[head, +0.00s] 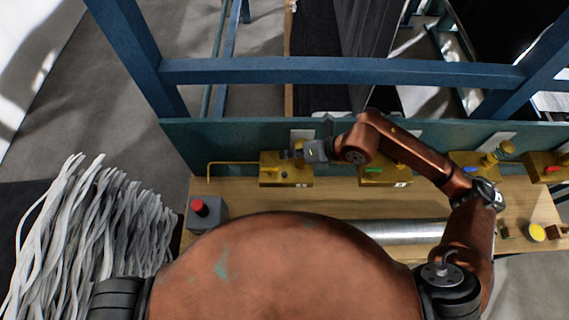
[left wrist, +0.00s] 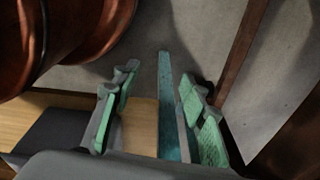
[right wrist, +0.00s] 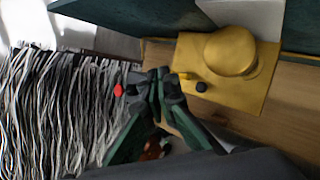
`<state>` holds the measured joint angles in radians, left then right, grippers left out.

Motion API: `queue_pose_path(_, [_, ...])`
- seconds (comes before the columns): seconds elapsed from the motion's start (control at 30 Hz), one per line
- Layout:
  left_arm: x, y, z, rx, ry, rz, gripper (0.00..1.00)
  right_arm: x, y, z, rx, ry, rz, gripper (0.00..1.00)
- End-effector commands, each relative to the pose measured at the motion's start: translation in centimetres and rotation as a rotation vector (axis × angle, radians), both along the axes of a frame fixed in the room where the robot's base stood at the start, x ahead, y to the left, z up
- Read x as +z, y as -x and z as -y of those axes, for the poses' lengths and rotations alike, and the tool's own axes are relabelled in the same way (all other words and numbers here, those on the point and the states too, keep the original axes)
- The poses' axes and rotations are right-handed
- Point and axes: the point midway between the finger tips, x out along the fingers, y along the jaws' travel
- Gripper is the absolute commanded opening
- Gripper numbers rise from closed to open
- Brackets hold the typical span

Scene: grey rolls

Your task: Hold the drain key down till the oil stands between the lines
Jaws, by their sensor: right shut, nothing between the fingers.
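A brass oil block (head: 272,182) sits at the left end of the wooden bench, with a thin brass pipe running left from it. In the right wrist view this block (right wrist: 235,98) has a round dome, a small brass stub and a small black knob (right wrist: 201,87). Which part is the drain key, I cannot tell. My right gripper (head: 297,152) is shut and empty at the block; its tips (right wrist: 166,84) show just left of the stub, contact unclear. My left gripper (left wrist: 155,105) is open and empty, and is hidden in the head view. No oil level or lines are readable.
More brass blocks (head: 385,178) stand along the bench (head: 340,200) to the right. A grey box with a red button (head: 198,207) is at the left end. A grey strand bundle (head: 90,235) lies left. A blue frame (head: 340,72) and green panel stand behind.

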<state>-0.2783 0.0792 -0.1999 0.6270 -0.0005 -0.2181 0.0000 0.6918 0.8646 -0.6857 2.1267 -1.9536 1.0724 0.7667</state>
Motion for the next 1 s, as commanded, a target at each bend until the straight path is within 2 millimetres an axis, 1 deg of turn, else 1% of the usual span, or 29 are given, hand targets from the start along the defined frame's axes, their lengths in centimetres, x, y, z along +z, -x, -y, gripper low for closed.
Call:
queue_pose_path(0.03, [-0.1,1.3,-0.1,0.003,-0.001,-0.017,0.4,0.0,0.0,0.0,0.0,0.0,0.0,0.0])
queue_pose_path(0.2, [-0.3,4.5,-0.2,0.012,-0.002,-0.054,0.4,-0.3,-0.5,0.0,0.0,-0.002,-0.005,0.0])
queue_pose_path(0.3, [-0.5,6.2,-0.2,0.017,-0.003,-0.073,0.4,-0.6,-0.7,0.0,0.0,-0.001,-0.007,0.0])
queue_pose_path(0.33, [-0.6,6.3,-0.2,0.017,-0.003,-0.075,0.4,-0.8,-0.7,0.0,0.001,-0.002,-0.007,0.0])
queue_pose_path(0.37, [-0.7,6.2,-0.2,0.017,-0.003,-0.074,0.4,-0.9,-0.7,0.0,0.001,-0.002,-0.007,0.0])
queue_pose_path(0.43, [-1.0,5.1,-0.2,0.013,-0.003,-0.062,0.4,-1.5,-0.7,0.0,0.0,-0.002,-0.008,0.0])
queue_pose_path(0.53, [-1.4,2.3,-0.1,0.007,-0.001,-0.027,0.4,-2.5,-0.7,0.0,0.0,-0.001,-0.009,0.0])
queue_pose_path(0.6, [-1.8,0.8,0.0,0.003,0.001,-0.006,0.4,-3.4,-0.6,0.0,0.0,-0.002,-0.01,0.0])
queue_pose_path(0.63, [-2.0,0.4,0.0,0.002,0.0,-0.002,0.4,-3.8,-0.6,0.0,0.0,-0.002,-0.01,0.0])
queue_pose_path(0.7, [-2.6,0.3,0.0,0.002,0.0,-0.001,0.4,-4.8,-0.6,0.0,0.0,-0.002,-0.009,0.0])
queue_pose_path(0.77, [-3.2,0.7,0.0,0.002,0.0,-0.007,0.4,-5.7,-0.6,0.0,0.0,-0.002,-0.009,0.0])
queue_pose_path(0.9, [-4.6,2.3,-0.1,0.006,-0.001,-0.026,0.4,-7.7,-0.6,0.0,0.0,-0.002,-0.008,0.0])
queue_pose_path(1.0, [-5.5,3.3,-0.1,0.008,-0.001,-0.039,0.4,-8.7,-0.6,0.0,0.001,-0.002,-0.007,0.0])
